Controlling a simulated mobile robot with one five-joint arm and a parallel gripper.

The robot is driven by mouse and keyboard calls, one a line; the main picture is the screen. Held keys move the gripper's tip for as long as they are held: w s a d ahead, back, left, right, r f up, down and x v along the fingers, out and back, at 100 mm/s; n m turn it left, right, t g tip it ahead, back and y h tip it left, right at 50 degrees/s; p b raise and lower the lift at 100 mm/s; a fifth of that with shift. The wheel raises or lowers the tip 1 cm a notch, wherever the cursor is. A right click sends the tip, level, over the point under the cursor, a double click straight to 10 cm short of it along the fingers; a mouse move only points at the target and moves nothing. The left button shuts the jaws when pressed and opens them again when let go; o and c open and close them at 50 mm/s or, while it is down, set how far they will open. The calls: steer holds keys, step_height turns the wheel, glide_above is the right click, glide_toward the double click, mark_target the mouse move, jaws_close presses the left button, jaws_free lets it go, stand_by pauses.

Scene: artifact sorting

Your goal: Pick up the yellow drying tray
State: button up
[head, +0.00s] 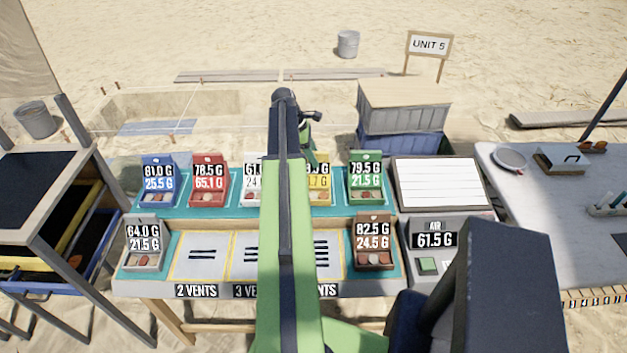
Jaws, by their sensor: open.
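The yellow tray (319,185) stands in the back row of the bench, between a white tray (253,182) and a green tray (365,182). It is upright with a weight card at its back. My arm covers its left part and hides some of the card's figures. My gripper (309,146) is at the far end of the outstretched arm, above and just behind the yellow tray in the picture. It is open and holds nothing that I can see; its fingertips are small and partly hidden by the arm.
Blue (158,184) and red (208,183) trays stand farther left. Grey (144,246) and brown (374,245) trays flank the vent-marked plates (203,257) in front. A scale (436,240) reads 61.5 G. A rack (45,200) stands left, a side table (520,210) right.

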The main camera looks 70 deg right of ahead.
jaws_close()
stand_by(1.4)
